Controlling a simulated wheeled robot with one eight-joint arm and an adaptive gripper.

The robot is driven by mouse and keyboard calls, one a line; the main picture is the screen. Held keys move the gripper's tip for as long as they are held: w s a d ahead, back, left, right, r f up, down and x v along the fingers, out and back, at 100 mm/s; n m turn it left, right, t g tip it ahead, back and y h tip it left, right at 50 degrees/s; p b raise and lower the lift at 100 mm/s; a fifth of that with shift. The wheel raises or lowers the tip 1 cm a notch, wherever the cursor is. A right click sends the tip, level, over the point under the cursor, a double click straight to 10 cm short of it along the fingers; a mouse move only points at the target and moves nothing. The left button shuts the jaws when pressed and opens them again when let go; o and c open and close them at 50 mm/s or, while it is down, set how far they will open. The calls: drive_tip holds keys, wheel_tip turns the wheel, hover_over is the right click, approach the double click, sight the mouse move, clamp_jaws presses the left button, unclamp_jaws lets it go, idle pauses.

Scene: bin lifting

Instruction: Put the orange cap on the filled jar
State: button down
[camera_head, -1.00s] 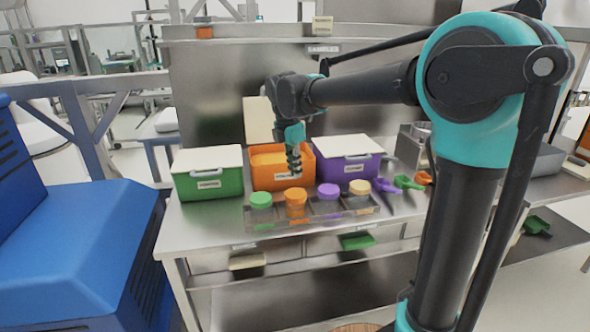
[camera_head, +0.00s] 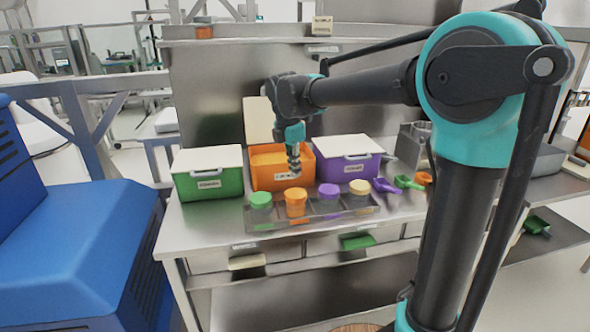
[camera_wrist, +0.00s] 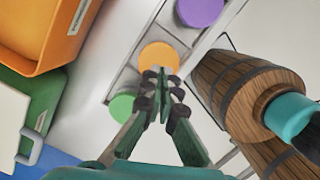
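The orange cap (camera_head: 295,195) sits on top of the orange-filled jar (camera_head: 297,211), second from the left in the rack; I cannot tell how firmly it is seated. In the wrist view the orange cap (camera_wrist: 159,57) is a round disc just beyond my fingertips. My gripper (camera_head: 294,168) hangs pointing down above and behind this jar, in front of the orange bin. In the wrist view my gripper (camera_wrist: 163,88) has its fingertips drawn together with nothing visible between them. The fingertips overlap the cap's near edge in that view; contact cannot be told.
A metal rack (camera_head: 334,214) also holds jars with green (camera_head: 260,199), purple (camera_head: 328,190) and cream (camera_head: 359,187) caps. Behind stand a green bin (camera_head: 209,184), an orange bin (camera_head: 261,179) and a purple bin (camera_head: 343,172). Coloured scoops (camera_head: 407,182) lie at the right.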

sight(296, 193)
drive_tip(key=shift+f, duration=0.35)
drive_tip(key=shift+f, duration=0.35)
drive_tip(key=shift+f, duration=0.35)
drive_tip(key=shift+f, duration=0.35)
drive_tip(key=shift+f, duration=0.35)
drive_tip(key=shift+f, duration=0.3)
drive_tip(key=shift+f, duration=0.9)
drive_tip(key=shift+r, duration=3.5)
